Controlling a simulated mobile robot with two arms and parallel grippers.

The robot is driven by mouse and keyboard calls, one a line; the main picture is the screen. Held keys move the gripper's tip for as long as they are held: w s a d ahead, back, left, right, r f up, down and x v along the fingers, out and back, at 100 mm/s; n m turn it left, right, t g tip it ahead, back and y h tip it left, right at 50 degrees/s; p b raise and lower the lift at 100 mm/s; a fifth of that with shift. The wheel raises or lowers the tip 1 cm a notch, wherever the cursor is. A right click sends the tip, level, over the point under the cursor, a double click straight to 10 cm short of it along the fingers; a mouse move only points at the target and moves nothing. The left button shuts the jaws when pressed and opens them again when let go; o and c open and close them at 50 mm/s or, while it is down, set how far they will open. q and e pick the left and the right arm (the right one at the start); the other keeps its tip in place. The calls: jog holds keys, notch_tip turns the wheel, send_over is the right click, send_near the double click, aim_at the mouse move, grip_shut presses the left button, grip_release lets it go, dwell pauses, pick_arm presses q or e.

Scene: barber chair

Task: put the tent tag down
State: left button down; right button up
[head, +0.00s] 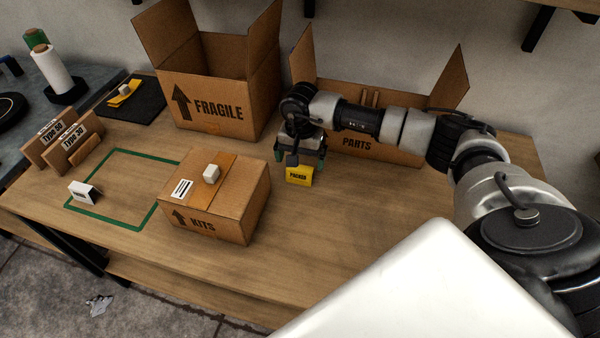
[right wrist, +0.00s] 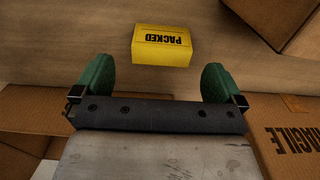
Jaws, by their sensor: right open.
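The yellow tent tag (head: 299,175), marked PACKED, stands on the wooden table in front of the PARTS box. My right gripper (head: 300,160) is just above and behind it in the head view. In the right wrist view the tag (right wrist: 161,46) lies beyond the fingertips, between their lines and apart from both. The green fingers of the right gripper (right wrist: 158,82) are spread wide with nothing between them. My left gripper does not show.
The KITS box (head: 215,200) with a small white block on top stands to the left. The FRAGILE box (head: 215,105) and PARTS box (head: 395,150) are open behind. A white tent tag (head: 84,192) sits by the green outline (head: 125,228). The table right of the yellow tag is clear.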

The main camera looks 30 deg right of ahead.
aim_at(300, 167)
notch_tip(300, 167, down, 5)
jog(key=shift+w+r, duration=0.1)
jog(key=shift+w, duration=0.05)
jog(key=c, duration=1)
jog(key=shift+r, duration=0.55)
notch_tip(300, 167, up, 3)
jog(key=shift+w+d+f, duration=0.1)
jog(key=s+d+r, duration=0.4)
jog(key=s+r, duration=0.3)
jog(key=s, duration=0.4)
jog(key=s+a+r+n+p, duration=0.1)
jog(key=a+r+n, duration=0.1)
jog(key=a, duration=0.3)
jog(key=s+a+r+n+p, duration=0.1)
jog(key=a+r+n+p, duration=0.1)
jog(key=a+n, duration=0.2)
jog(key=s+a+r+n+p, duration=0.1)
jog(key=s+a+r+n, duration=0.1)
jog(key=a, duration=0.6)
jog(key=shift+a+n, duration=0.25)
jog(key=shift+n, duration=0.65)
